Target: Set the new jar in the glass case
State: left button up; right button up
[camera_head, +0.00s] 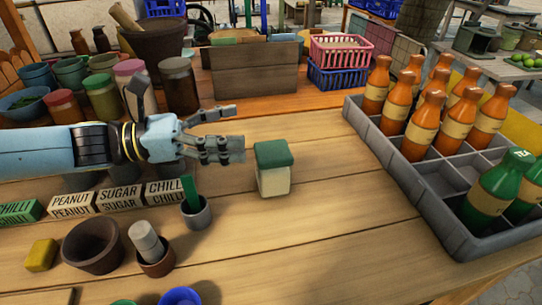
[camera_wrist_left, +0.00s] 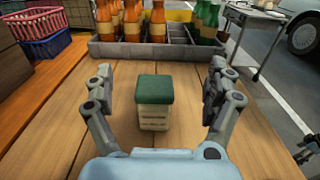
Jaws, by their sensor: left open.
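A squarish cream jar with a green lid (camera_head: 273,170) stands upright on the wooden table, right of my left gripper (camera_head: 237,130). The gripper is open and empty, its fingers pointing toward the jar. In the left wrist view the jar (camera_wrist_left: 154,103) stands ahead between the two spread fingers, with clear space on both sides and no contact. Other lidded jars stand at the back left, one with a pink lid (camera_head: 130,80) and one with a red lid (camera_head: 63,107). I cannot make out a glass case.
A grey divided crate (camera_head: 408,178) with orange and green bottles stands at the right. Label blocks (camera_head: 120,198), a grey cup (camera_head: 196,214) and a brown bowl (camera_head: 92,248) lie at the front left. Baskets (camera_head: 338,78) stand behind. Table right of the jar is clear.

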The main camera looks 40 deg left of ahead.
aim_at(256, 161)
pick_arm(q)
jog(key=f+b, duration=0.1)
jog(key=f, duration=0.1)
jog(key=f+b, duration=0.1)
jog(key=f, duration=0.2)
jog(key=f+b, duration=0.1)
jog(key=f, duration=0.1)
jog(key=shift+w+a+f+b, duration=0.2)
jog(key=shift+w+f+b, duration=0.05)
jog(key=shift+b, duration=0.05)
jog(key=shift+w+f, duration=0.15)
jog(key=shift+f, duration=0.5)
jog(key=shift+w+d+r, duration=0.25)
jog(key=shift+w+d, duration=0.15)
jog(key=shift+d, duration=0.05)
jog(key=x, duration=0.6)
jog(key=shift+d+r, duration=0.1)
jog(key=c, duration=1.4)
